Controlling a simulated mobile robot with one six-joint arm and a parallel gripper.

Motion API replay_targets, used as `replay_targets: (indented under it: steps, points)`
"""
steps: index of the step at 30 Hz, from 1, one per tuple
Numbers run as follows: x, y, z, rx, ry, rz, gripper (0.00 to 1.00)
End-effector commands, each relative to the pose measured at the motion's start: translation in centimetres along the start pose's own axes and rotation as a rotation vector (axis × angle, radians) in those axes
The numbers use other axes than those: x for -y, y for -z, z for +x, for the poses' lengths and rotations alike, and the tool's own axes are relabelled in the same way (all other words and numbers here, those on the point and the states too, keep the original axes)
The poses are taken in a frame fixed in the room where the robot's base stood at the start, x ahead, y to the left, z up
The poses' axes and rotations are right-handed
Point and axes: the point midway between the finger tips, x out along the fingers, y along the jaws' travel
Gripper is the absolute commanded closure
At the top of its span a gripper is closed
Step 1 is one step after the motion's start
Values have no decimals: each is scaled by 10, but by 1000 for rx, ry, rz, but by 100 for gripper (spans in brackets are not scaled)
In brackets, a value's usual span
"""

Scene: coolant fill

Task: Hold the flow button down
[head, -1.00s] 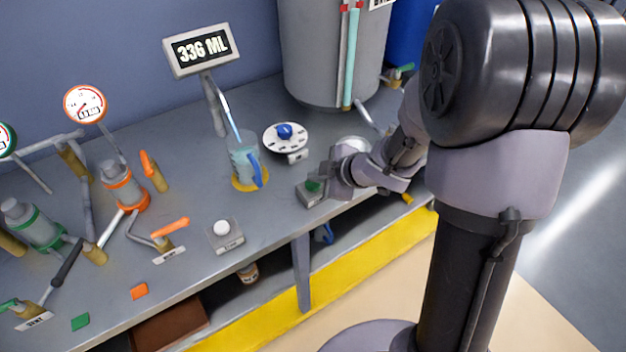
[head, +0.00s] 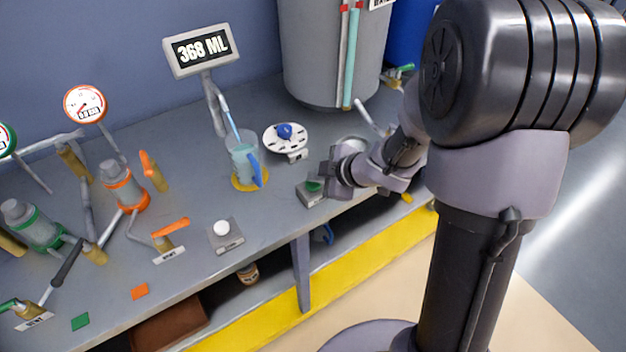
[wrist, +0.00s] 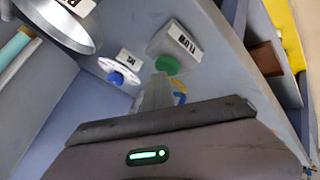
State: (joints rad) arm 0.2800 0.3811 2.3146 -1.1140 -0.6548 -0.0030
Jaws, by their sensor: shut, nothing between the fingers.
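The flow button is a green cap (head: 313,186) on a small grey box (head: 309,198) near the bench's front edge. In the wrist view the green cap (wrist: 167,65) shows beside the FLOW label (wrist: 184,40). My gripper (head: 326,182) is shut and empty, with its fingertips at the green cap and partly covering it. In the wrist view my gripper (wrist: 158,90) reaches up to the cap; the exact contact is hard to see. A blue stream runs into a clear jug (head: 243,160) with a blue handle. The display (head: 201,50) reads 368 ML.
A white dial with a blue knob (head: 285,132) sits behind the button. A white button box (head: 223,234) is to the left. A large grey tank (head: 330,60) stands at the back. Valves and gauges fill the bench's left side.

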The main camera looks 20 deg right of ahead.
Motion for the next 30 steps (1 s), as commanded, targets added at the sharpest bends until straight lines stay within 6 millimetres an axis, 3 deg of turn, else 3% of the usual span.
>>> replay_targets:
  steps: [30]
  points:
    - [-9,9,-13,0,0,0,100]
